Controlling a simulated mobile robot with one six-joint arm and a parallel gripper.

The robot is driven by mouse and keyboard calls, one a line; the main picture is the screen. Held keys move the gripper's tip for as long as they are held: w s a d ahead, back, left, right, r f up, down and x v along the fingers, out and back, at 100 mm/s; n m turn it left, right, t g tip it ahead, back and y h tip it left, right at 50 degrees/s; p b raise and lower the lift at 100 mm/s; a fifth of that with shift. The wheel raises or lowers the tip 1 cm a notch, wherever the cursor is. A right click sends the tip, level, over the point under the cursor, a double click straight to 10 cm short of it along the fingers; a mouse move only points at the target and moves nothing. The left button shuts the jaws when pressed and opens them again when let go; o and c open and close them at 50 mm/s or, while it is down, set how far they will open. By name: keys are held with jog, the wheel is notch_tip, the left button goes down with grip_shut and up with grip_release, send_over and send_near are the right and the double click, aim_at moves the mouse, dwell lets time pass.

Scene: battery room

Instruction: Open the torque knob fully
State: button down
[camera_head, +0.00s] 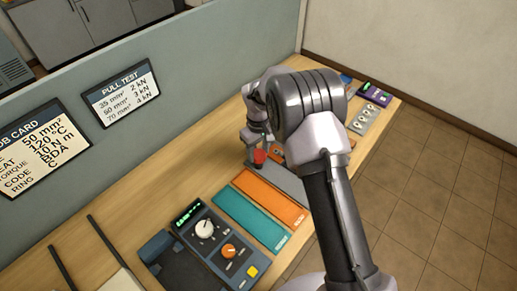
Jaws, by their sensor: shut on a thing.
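My gripper (258,146) reaches down at the middle of the bench, beyond the mats, and my arm comes in from the lower right. Its jaws are shut on a small red knob-like piece (260,157), which shows just under the fingers. The arm hides part of the unit around it. No label marks which knob is the torque knob. A white dial knob (205,229) and an orange knob (229,251) sit on a dark blue control unit (200,253) nearer to me, with the gripper well away from both.
An orange mat (270,196) and a teal mat (250,219) lie between the control unit and the gripper. A grey panel (361,121) and a purple unit (376,94) stand at the far end. A partition (185,70) with a job card (33,148) borders the bench.

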jog(key=n+p, duration=0.1)
jog(key=n, duration=0.4)
jog(key=shift+r+n, duration=0.1)
jog(key=shift+n, duration=0.2)
dwell(0.5)
jog(key=c, duration=0.7)
grip_release()
notch_tip(320, 180, up, 17)
jog(key=p, duration=0.3)
jog(key=shift+r+p, duration=0.2)
jog(key=shift+p, duration=0.15)
